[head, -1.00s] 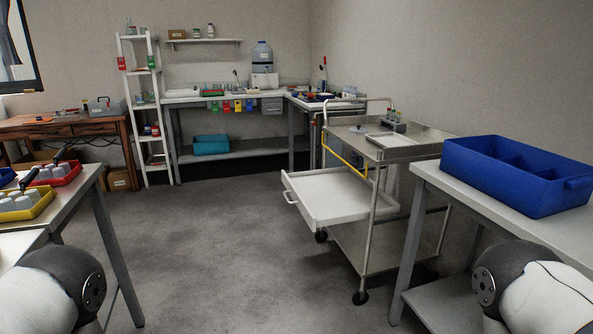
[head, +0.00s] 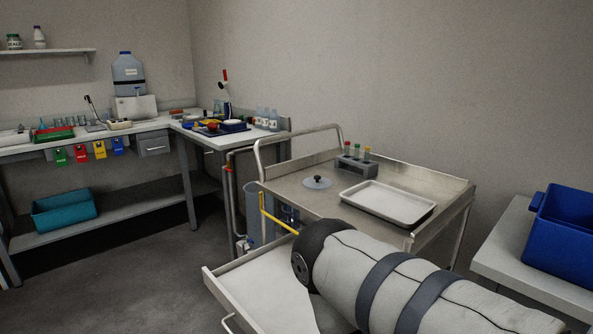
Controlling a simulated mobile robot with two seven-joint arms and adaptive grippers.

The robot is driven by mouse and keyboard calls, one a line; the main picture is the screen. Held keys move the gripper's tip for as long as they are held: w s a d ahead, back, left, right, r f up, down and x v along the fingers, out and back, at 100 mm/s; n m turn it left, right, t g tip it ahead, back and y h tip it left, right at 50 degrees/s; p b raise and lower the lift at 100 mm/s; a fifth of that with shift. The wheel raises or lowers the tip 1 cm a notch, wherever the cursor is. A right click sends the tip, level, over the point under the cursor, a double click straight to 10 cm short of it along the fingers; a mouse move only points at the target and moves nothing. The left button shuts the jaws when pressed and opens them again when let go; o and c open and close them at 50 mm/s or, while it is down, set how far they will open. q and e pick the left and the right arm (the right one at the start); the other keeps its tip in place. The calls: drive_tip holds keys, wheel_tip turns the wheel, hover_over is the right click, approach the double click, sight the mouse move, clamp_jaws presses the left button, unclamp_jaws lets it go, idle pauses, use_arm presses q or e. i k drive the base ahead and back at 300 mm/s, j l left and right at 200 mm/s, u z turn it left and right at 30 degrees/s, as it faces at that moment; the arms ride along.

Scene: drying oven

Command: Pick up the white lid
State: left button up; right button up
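A small round pale lid with a dark knob (head: 317,182) lies on the left part of the metal cart's top (head: 296,196). It looks grey-white and is the only lid I can make out. My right arm comes in from the right, in front of the cart and over its open drawer. Neither of my grippers is in view, so whether they are open or shut is not shown.
A white tray (head: 389,203) and a rack of colour-capped tubes (head: 356,165) share the cart top. The cart's white drawer (head: 255,290) stands open. A blue bin (head: 565,240) sits on a table at right. Floor at left is clear.

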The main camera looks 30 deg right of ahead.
sight(316, 182)
drive_tip(key=i+j+z, duration=0.1)
drive_tip(key=i+z, duration=0.3)
drive_tip(key=i+j+z, duration=0.15)
drive_tip(key=i+z, duration=0.25)
drive_tip(key=i+j+z, duration=0.2)
drive_tip(key=z, duration=0.25)
drive_tip(key=i+j+z, duration=0.25)
drive_tip(key=j+z, duration=0.15)
